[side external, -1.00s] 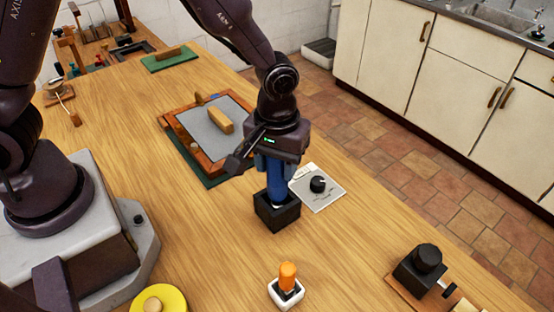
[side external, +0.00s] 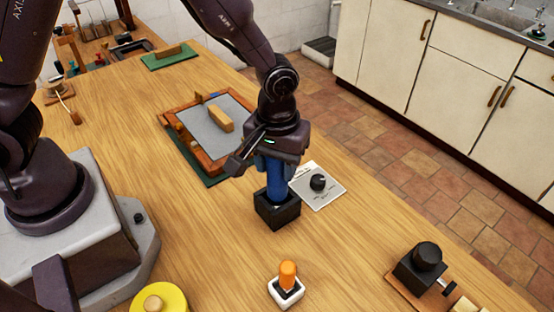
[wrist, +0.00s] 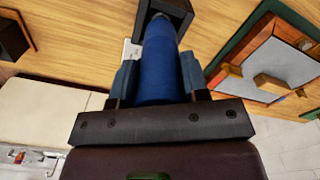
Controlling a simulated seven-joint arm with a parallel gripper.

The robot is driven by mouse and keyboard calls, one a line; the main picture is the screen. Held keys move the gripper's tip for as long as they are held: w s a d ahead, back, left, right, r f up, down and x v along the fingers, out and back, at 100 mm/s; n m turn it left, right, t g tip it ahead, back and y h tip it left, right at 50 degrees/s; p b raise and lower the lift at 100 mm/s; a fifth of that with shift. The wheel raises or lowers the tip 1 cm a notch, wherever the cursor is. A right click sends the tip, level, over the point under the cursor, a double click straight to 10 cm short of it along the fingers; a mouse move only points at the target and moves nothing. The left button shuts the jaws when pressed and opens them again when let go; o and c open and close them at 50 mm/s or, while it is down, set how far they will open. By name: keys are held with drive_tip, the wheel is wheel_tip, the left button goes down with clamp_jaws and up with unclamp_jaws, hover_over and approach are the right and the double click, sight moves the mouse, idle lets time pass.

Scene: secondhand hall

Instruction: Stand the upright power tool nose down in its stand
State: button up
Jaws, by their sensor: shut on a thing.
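The power tool (side external: 275,186) shows as a blue cylindrical body, close to upright. Its lower end is inside the black square stand (side external: 278,213) on the table. My gripper (side external: 273,165) is above the stand and shut on the upper part of the tool. In the wrist view my gripper (wrist: 160,80) has its two blue-grey fingers against both sides of the blue tool (wrist: 160,60). The tool's far end reaches into the black stand (wrist: 166,10). The nose is hidden inside the stand, so I cannot tell whether it touches the bottom.
An orange-topped piece in a white base (side external: 287,287) and a black device (side external: 420,268) are in front. The table between them is clear.

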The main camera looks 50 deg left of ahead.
drive_tip(key=shift+f, duration=0.25)
idle(0.8)
drive_tip(key=o, duration=1.3)
drive_tip(key=shift+c, duration=0.2)
